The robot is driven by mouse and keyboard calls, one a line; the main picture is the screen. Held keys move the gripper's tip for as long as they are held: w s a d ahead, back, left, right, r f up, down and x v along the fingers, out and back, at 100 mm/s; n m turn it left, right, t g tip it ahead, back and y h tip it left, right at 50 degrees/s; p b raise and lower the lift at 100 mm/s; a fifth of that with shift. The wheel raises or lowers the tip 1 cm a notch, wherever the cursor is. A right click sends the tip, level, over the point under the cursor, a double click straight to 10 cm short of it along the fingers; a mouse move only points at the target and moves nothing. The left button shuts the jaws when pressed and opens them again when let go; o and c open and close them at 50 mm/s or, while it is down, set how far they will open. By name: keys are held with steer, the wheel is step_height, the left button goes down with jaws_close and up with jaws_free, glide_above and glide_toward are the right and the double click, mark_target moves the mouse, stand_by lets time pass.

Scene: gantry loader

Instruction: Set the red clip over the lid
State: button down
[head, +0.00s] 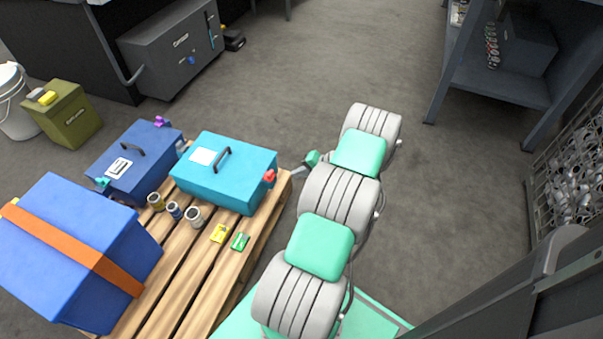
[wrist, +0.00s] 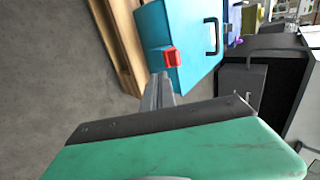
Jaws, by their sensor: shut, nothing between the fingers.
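The red clip (head: 269,176) is on the right end of the cyan box (head: 218,191), close to the upper edge at the lid (head: 245,165). In the wrist view the red clip (wrist: 173,57) shows as a small block at the near end of the box (wrist: 198,70); whether it overlaps the lid's edge I cannot tell. My gripper (head: 293,171) is shut and empty, just to the right of the clip. In the wrist view its fingertips (wrist: 160,77) point at the clip, with a small apparent gap.
The box stands on a wooden pallet (head: 190,285) with a dark blue case (head: 128,168), a large blue box with an orange strap (head: 45,215), several small cans and a yellow block (head: 220,233) and green block (head: 240,241). Open floor lies beyond.

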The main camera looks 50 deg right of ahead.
mark_target(273, 175)
steer(key=w+f, duration=0.1)
steer(key=w, duration=0.1)
steer(key=w+a+f+b, duration=0.1)
steer(key=w, duration=0.1)
steer(key=w+a+f+b, duration=0.1)
steer(key=w, duration=0.1)
steer(key=shift+w+f, duration=0.2)
steer(key=shift+w, duration=0.05)
steer(key=shift+w+r, duration=0.1)
steer(key=shift+w, duration=0.25)
